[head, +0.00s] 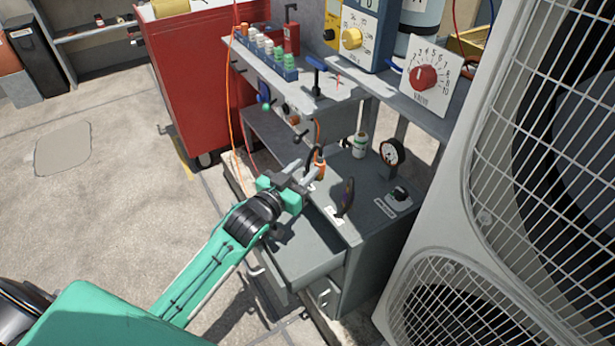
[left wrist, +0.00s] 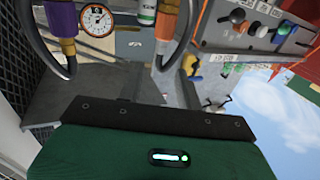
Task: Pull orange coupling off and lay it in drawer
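The orange coupling (head: 320,169) sits upright on the grey cabinet top, with a black hose looping from it. It also shows at the top of the left wrist view (left wrist: 187,12). My left gripper (head: 304,172) is close beside it on the left. Its two fingers are apart, with a gap between them in the left wrist view (left wrist: 160,88). I cannot tell whether a finger touches the coupling. The grey drawer (head: 312,258) below is pulled open, and its visible floor looks bare; my arm crosses its left side. My right gripper is not in view.
A purple coupling (head: 347,196) with a hose stands nearby. A gauge (head: 391,152), a white bottle (head: 360,145) and a black switch (head: 399,194) are on the cabinet. A shelf with bottles (head: 290,66) is behind; a large condenser (head: 455,180) bounds the right.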

